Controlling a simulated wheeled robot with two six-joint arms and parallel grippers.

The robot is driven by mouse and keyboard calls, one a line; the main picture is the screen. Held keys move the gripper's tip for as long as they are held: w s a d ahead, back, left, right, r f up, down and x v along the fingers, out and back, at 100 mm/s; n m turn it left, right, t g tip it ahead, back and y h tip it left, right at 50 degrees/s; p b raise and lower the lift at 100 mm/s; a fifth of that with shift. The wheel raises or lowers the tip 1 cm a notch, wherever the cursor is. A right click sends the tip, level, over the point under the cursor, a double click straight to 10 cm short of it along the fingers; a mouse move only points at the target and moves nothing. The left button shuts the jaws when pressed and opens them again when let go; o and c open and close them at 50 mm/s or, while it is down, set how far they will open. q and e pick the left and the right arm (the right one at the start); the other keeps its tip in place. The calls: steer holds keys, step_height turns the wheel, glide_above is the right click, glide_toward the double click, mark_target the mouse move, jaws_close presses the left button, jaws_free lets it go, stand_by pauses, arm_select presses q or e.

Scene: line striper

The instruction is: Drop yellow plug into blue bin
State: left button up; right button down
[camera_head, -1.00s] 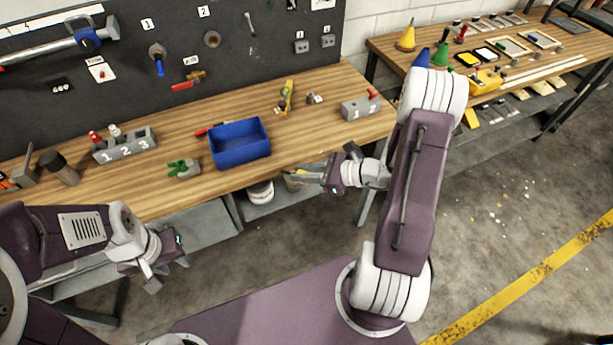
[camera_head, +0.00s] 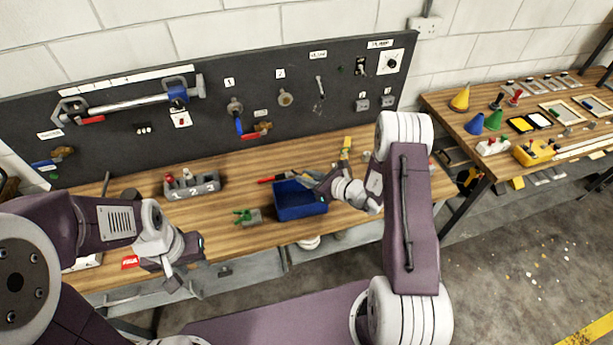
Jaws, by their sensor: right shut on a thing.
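The blue bin (camera_head: 299,205) is an open-topped box on the wooden workbench, near its front edge. My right gripper (camera_head: 312,180) reaches in from the right, and its fingertips are over the bin's back right rim. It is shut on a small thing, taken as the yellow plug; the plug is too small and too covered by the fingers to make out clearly. My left gripper (camera_head: 180,268) hangs in front of the bench at the left, well away from the bin; its finger gap is not clear.
A green clamp-like part (camera_head: 247,216) sits just left of the bin. A yellow tool (camera_head: 346,146) stands behind the bin to the right.

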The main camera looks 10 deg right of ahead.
steer(key=f+b, duration=0.2)
steer(key=f, duration=0.1)
steer(key=f+b, duration=0.1)
steer(key=f, duration=0.1)
steer(key=shift+w+a+f, duration=0.15)
steer(key=shift+w+f, duration=0.1)
steer(key=c, duration=1.2)
jaws_free()
steer(key=shift+w+a, duration=0.1)
steer(key=b+v, duration=0.1)
steer(key=v, duration=0.8)
steer(key=shift+b, duration=0.3)
